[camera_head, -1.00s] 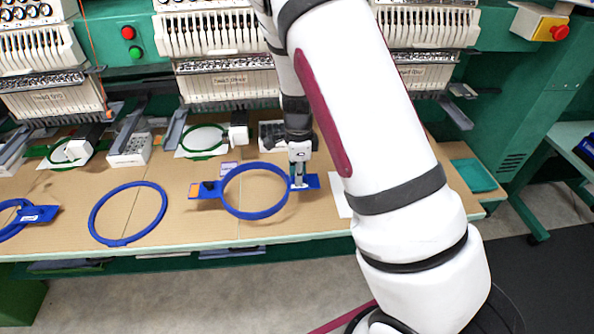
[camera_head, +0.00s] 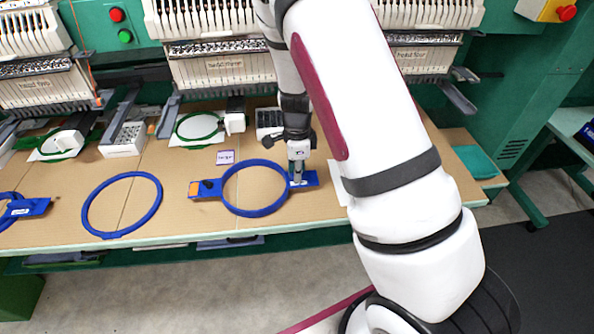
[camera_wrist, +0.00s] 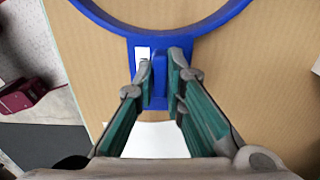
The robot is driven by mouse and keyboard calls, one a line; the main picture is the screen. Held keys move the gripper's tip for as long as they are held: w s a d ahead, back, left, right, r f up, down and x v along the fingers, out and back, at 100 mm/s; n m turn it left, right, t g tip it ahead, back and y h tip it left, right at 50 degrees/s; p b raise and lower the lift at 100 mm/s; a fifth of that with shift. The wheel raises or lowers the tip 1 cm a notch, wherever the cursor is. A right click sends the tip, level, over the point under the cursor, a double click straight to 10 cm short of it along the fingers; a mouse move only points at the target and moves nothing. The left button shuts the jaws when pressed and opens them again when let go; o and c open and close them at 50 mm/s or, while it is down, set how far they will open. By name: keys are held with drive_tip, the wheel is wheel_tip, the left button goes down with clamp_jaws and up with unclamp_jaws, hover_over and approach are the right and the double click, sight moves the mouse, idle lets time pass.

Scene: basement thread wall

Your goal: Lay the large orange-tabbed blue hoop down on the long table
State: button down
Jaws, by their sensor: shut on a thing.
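The large blue hoop (camera_head: 228,200) with an orange-marked tab (camera_head: 195,190) on its left lies flat and level over the long brown table (camera_head: 180,215). My gripper (camera_head: 297,178) is shut on the blue tab at the hoop's right side. In the wrist view, my gripper (camera_wrist: 160,68) has its green fingers closed on a raised blue rib of that tab, beside a white label. The hoop's ring (camera_wrist: 95,15) curves away at the top. The hoop is very close to the tabletop; I cannot tell for certain whether it touches.
Another blue hoop (camera_head: 88,211) lies to the left, with a blue tabbed one (camera_head: 30,208) at the far left. A small purple-edged card (camera_head: 225,157) lies behind the held hoop. Embroidery machines with green hoops (camera_head: 180,133) line the back. A white sheet (camera_head: 338,182) lies right of my gripper.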

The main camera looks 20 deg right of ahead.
drive_tip(key=shift+f, duration=0.1)
drive_tip(key=c, duration=2.1)
unclamp_jaws()
drive_tip(key=shift+f, duration=0.1)
drive_tip(key=o, duration=0.5)
